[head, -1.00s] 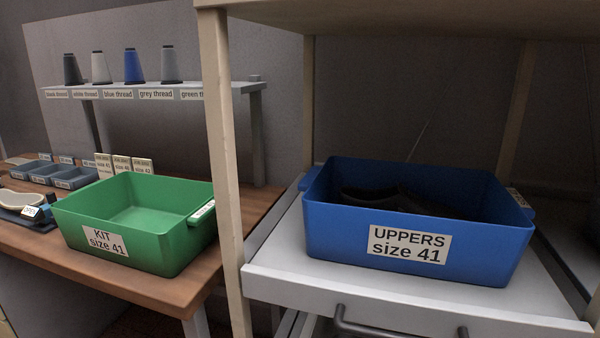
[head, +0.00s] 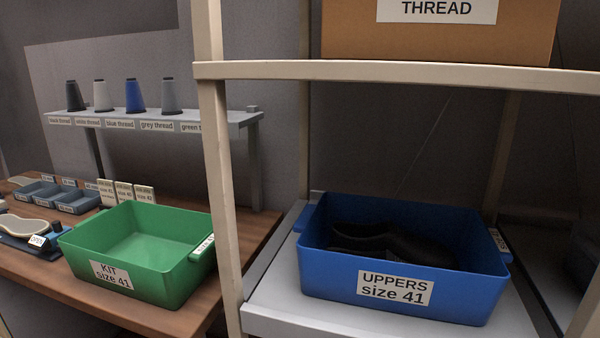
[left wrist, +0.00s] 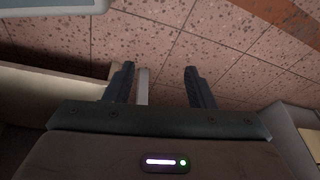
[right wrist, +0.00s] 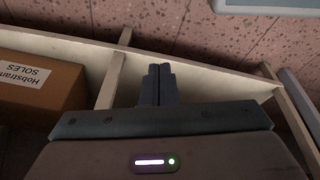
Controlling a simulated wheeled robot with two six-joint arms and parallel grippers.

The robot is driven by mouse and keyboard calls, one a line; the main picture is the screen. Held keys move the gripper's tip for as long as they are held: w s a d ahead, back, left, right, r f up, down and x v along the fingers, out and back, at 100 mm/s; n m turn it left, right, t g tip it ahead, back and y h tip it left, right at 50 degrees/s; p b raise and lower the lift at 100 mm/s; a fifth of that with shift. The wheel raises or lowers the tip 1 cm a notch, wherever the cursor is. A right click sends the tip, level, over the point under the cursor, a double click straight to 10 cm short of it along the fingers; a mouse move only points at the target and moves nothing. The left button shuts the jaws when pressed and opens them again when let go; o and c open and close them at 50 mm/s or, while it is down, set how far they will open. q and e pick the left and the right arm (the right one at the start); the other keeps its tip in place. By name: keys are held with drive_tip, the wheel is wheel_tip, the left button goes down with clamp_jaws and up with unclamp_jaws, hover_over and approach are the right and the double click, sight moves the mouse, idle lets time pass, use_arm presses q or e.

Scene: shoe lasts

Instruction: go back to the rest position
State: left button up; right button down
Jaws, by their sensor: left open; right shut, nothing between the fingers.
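My left gripper (left wrist: 159,86) shows in the left wrist view with its two fingers apart, empty, above the speckled floor. My right gripper (right wrist: 158,70) shows in the right wrist view with its fingers together and nothing between them, over a pale shelf frame. Neither gripper shows in the head view.
A blue UPPERS size 41 bin (head: 330,272) with dark uppers in it sits on a shelf unit (head: 400,76). A green KIT size 41 bin (head: 180,272), empty, stands on the wooden bench. A Hobstran SOLES box (right wrist: 35,82) sits beside the right gripper.

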use_arm(q)
drive_tip(key=s+a+f+g+p, duration=0.1)
drive_tip(key=s+f+p, duration=0.3)
drive_tip(key=s+f, duration=0.4)
drive_tip(key=s, duration=0.2)
drive_tip(key=shift+s+a+g, duration=0.35)
drive_tip(key=shift+a+g, duration=0.05)
use_arm(e)
drive_tip(key=s+d+f+g, duration=0.1)
drive_tip(key=s+f, duration=0.7)
drive_tip(key=s, duration=0.2)
drive_tip(key=shift+s+d+g, duration=0.35)
drive_tip(key=shift+d+g, duration=0.05)
use_arm(q)
drive_tip(key=shift+f, duration=0.1)
use_arm(e)
drive_tip(key=shift+f, duration=0.1)
